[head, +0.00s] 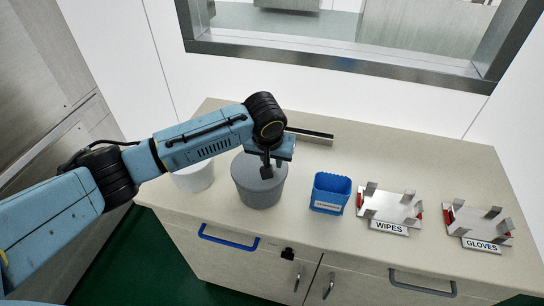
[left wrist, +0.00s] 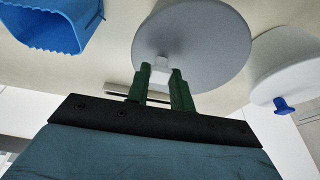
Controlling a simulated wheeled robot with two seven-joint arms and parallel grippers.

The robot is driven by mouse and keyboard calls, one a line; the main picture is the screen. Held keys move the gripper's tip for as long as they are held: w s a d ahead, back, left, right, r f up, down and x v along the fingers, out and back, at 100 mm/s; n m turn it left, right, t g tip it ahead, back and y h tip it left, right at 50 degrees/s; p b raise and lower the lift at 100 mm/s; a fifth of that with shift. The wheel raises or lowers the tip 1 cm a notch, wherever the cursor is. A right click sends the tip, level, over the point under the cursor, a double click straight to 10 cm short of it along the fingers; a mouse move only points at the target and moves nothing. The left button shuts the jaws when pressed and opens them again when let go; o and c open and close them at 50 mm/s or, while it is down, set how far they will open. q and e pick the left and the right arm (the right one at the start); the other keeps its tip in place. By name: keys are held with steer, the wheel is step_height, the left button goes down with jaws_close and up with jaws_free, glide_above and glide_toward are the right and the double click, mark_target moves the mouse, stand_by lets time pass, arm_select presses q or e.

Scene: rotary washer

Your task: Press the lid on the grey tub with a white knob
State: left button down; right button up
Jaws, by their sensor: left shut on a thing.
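The grey tub (head: 258,194) stands on the counter. Its round grey lid also shows in the left wrist view (left wrist: 212,50), at the top of the picture. The white knob (left wrist: 161,70) stands out from the middle of the lid. My left gripper (head: 266,173) points down over the tub. In the left wrist view its green fingers (left wrist: 161,76) are shut on the white knob, one on each side. The lid is at the tub's mouth, but I cannot tell whether it is fully seated. My right gripper is not in view.
A white tub (head: 194,177) stands close left of the grey tub; the left wrist view shows its blue knob (left wrist: 284,105). A blue bin (head: 330,193) stands to the right, then the WIPES holder (head: 390,208) and GLOVES holder (head: 478,225). A metal bar lies behind.

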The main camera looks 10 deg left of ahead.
arm_select(q)
steer(key=shift+f+p, duration=0.25)
steer(key=shift+p, duration=0.2)
stand_by(0.6)
steer(key=c, duration=1.1)
jaws_free()
steer(key=shift+c, duration=0.2)
steer(key=v, duration=1.3)
steer(key=shift+r+b, duration=0.2)
steer(key=shift+b, duration=0.25)
steer(key=shift+s, duration=0.1)
